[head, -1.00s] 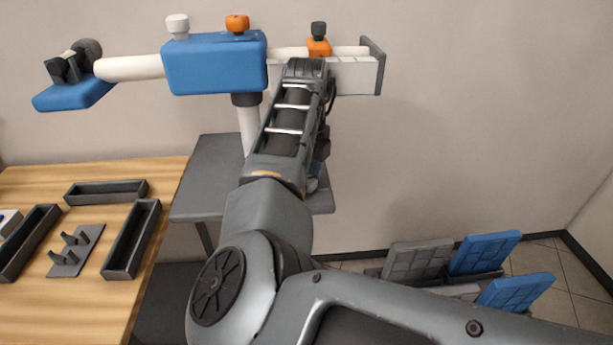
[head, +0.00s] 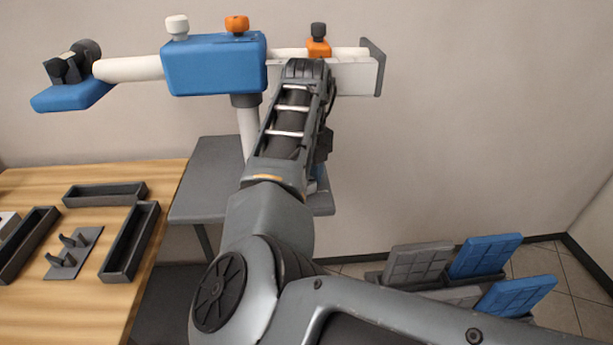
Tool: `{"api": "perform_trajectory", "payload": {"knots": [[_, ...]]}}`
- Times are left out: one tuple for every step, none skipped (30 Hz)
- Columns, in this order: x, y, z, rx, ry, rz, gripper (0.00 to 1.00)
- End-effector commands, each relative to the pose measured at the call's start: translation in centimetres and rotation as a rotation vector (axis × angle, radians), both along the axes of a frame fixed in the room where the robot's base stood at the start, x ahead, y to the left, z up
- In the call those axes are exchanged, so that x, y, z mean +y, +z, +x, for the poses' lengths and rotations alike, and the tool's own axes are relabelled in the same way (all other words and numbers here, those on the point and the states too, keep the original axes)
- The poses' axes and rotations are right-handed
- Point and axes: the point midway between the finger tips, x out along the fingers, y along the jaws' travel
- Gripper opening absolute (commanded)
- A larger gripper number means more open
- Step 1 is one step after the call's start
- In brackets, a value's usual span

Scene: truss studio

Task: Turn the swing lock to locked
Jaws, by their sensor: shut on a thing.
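A blue block (head: 213,65) on a post carries a horizontal white tube (head: 130,68). A white knob (head: 177,27) and an orange knob (head: 237,24) stand on top of the block. An orange clamp with a black knob (head: 318,38) sits on the tube to the right. I cannot tell which part is the swing lock. My forearm rises in front of the post, and my gripper's fingers are hidden behind it. A small blue piece (head: 320,178) shows beside my forearm, low down; I cannot tell what it belongs to.
A grey stand (head: 205,180) is under the post. A wooden table (head: 95,245) at left holds dark trays (head: 105,194) and a pegged plate (head: 75,252). Grey and blue panels (head: 485,256) lean at lower right. The wall area at right is clear.

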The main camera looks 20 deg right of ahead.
Motion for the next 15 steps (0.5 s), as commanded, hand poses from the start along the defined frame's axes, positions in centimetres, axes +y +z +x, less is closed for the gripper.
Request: {"api": "perform_trajectory", "payload": {"knots": [[-0.03,0.07,-0.02,0.001,-0.002,0.0,0.11],[-0.03,0.07,-0.02,0.001,-0.002,0.0,0.11],[-0.03,0.07,-0.02,0.001,-0.002,0.0,0.44],[-0.03,0.07,-0.02,0.001,-0.002,0.0,0.46],[-0.02,0.07,-0.01,0.0,-0.002,0.0,0.49],[-0.02,0.07,-0.01,0.0,-0.001,0.0,0.53],[-0.02,0.06,-0.01,0.0,-0.001,0.0,0.56],[-0.02,0.06,0.0,0.0,-0.001,0.0,0.59],[-0.02,0.05,0.0,0.0,-0.001,0.0,0.63],[-0.01,0.05,-0.01,0.0,-0.001,0.0,0.66],[-0.01,0.04,-0.01,0.0,-0.001,0.0,0.67],[-0.01,0.04,-0.01,0.0,0.0,0.0,0.67],[-0.01,0.03,0.0,0.0,0.0,0.0,0.67],[-0.01,0.03,0.0,0.0,0.0,0.0,0.67],[0.0,0.03,0.0,0.0,0.0,0.0,0.67]]}}
